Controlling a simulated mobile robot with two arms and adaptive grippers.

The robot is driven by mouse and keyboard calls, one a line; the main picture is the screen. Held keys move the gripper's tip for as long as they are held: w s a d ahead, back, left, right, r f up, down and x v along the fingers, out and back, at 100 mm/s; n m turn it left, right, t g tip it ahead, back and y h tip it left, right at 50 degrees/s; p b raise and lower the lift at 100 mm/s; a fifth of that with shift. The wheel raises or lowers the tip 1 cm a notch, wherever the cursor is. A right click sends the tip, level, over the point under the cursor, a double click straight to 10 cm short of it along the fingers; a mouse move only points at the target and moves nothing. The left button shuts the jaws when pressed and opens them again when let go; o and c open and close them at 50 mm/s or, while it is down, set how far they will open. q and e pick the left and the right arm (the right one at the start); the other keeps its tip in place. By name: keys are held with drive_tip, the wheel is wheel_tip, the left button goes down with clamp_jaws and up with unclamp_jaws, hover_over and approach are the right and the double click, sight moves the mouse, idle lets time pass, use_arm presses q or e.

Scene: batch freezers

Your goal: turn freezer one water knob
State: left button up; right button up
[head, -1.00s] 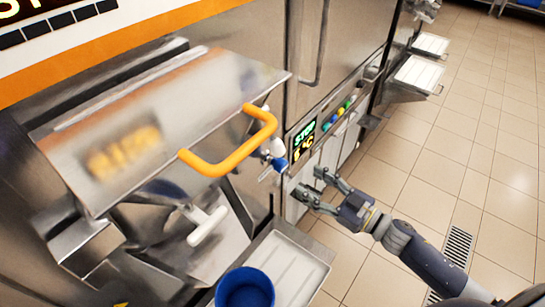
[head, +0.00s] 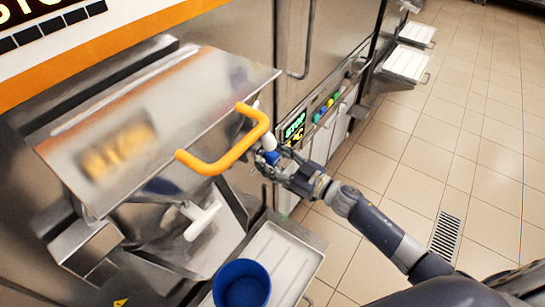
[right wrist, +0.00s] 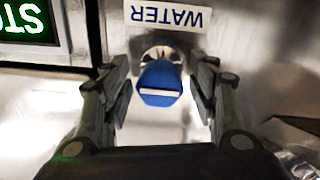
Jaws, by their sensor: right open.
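The blue water knob (right wrist: 160,84) sits on the freezer's metal front, under a label (right wrist: 166,17) reading WATER that shows upside down in the right wrist view. A white line marks the knob's face. My right gripper (right wrist: 162,95) is open, with one finger on each side of the knob and a gap to each. In the head view my right gripper (head: 271,168) is at the freezer front, just below the orange handle (head: 228,152), and the blue knob (head: 271,157) shows partly between its fingers. My left gripper is not in view.
A lit STOP display (head: 294,126) and coloured buttons (head: 326,106) are on the panel to the right. The tiled floor at right is clear, with a drain grate (head: 446,235).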

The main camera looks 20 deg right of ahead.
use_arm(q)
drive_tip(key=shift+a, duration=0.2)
use_arm(e)
drive_tip(key=c, duration=1.1)
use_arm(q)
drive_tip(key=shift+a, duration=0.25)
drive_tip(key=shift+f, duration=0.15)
use_arm(e)
drive_tip(key=shift+n, duration=0.4)
drive_tip(key=n+b, duration=0.2)
drive_tip(key=n, duration=0.3)
drive_tip(key=shift+n, duration=0.4)
drive_tip(key=n+b, duration=0.1)
drive_tip(key=n, duration=0.2)
drive_tip(key=shift+f+n+b, duration=0.1)
drive_tip(key=shift+n+b, duration=0.2)
drive_tip(key=shift+b, duration=0.05)
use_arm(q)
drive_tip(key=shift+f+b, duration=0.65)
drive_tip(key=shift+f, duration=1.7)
use_arm(e)
drive_tip(key=shift+n+y, duration=0.3)
drive_tip(key=shift+n, duration=1.3)
